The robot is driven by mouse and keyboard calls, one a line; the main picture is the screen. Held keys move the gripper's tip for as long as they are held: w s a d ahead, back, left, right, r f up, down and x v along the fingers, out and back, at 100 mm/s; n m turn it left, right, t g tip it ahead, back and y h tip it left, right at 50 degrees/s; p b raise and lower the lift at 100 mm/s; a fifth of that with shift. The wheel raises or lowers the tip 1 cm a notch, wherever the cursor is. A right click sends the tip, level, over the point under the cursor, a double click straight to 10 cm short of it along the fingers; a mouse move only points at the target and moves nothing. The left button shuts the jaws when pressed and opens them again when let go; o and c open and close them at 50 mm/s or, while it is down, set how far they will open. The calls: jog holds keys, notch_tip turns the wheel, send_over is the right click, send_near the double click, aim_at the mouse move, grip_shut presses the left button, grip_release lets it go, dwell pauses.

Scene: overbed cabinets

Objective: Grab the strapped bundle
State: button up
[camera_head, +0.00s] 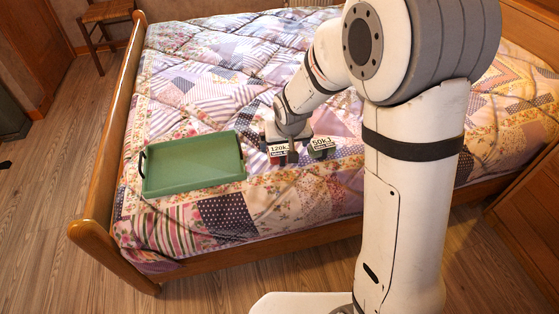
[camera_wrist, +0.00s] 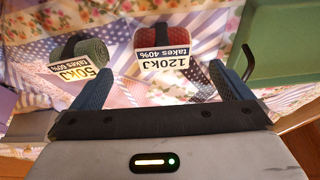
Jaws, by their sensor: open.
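Two small labelled items lie on the quilt. One is a grey-green roll with a dark band (camera_wrist: 93,48), tagged 50kJ, takes 60%; in the head view it is the right one (camera_head: 318,154). The other is a dark red item (camera_wrist: 160,36) tagged 120kJ, takes 40%; it also shows in the head view (camera_head: 281,161). Which one is the strapped bundle I cannot tell for sure. My gripper (camera_wrist: 160,72) is open, its blue fingers spread. The red item appears between and beyond the fingertips; the green roll is beyond the left finger. In the head view my wrist partly hides both.
A green tray (camera_head: 195,187) with dark handles lies on the bed left of the items; its edge shows in the wrist view (camera_wrist: 270,70). A wooden bed rail (camera_head: 240,262) runs along the near side. Quilt (camera_head: 215,60) beyond the tray is clear.

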aim_at(281, 151)
jog(key=b+x, duration=0.3)
jog(key=x, duration=0.4)
jog(key=shift+w+a, duration=0.15)
jog(key=shift+a, duration=0.05)
jog(key=shift+r, duration=0.1)
jog(key=shift+c, duration=0.2)
jog(key=c, duration=1.1)
